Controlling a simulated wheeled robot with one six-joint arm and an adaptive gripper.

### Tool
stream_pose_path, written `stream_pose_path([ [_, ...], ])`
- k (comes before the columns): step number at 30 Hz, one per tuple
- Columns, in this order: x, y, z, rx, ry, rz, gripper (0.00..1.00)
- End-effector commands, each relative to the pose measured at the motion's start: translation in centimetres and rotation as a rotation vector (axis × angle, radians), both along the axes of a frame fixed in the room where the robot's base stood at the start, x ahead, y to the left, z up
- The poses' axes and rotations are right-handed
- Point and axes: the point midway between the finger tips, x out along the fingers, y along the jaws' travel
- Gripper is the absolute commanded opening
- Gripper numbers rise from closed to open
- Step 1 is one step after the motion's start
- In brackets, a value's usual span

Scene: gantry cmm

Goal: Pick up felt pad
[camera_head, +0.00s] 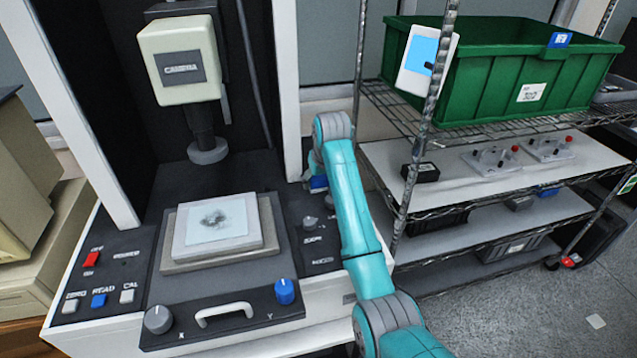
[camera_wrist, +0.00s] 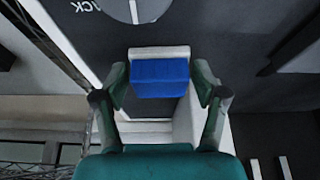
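A small blue block with a pale layer along one edge, which looks like the felt pad (camera_wrist: 160,79), lies between the two fingers of my gripper (camera_wrist: 160,72) in the wrist view. The fingertips stand close to its left and right sides. I cannot tell whether they touch it. In the head view my gripper is mostly hidden behind my arm. A bit of blue, likely the pad (camera_head: 317,183), shows beside the arm's end, over the right part of the machine's dark panel (camera_head: 285,200).
A stage plate (camera_head: 181,240) with a smudged pale sheet (camera_head: 216,219) lies left of my arm, below a hanging camera head (camera_head: 180,62). A knob (camera_head: 285,291) and a handle (camera_head: 224,311) are in front. A wire shelf (camera_head: 400,225) with a green bin (camera_head: 500,75) stands to the right.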

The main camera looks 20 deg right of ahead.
Motion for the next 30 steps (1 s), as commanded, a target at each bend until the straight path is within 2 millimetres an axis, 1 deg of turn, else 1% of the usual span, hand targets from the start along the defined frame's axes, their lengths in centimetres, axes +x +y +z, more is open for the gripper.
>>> stream_pose_path([
  [1, 0.0, 0.0, 0.0, 0.000, 0.000, 0.000, 0.49],
  [2, 0.0, 0.0, 0.0, 0.000, 0.000, 0.000, 0.42],
  [3, 0.0, 0.0, 0.0, 0.000, 0.000, 0.000, 0.32],
  [4, 0.0, 0.0, 0.0, 0.000, 0.000, 0.000, 0.28],
  [12, 0.0, 0.0, 0.0, 0.000, 0.001, 0.000, 0.28],
  [16, 0.1, 0.0, 0.4, 0.000, 0.000, 0.000, 0.28],
  [30, 1.0, 0.1, 4.6, 0.000, -0.001, 0.000, 0.28],
])
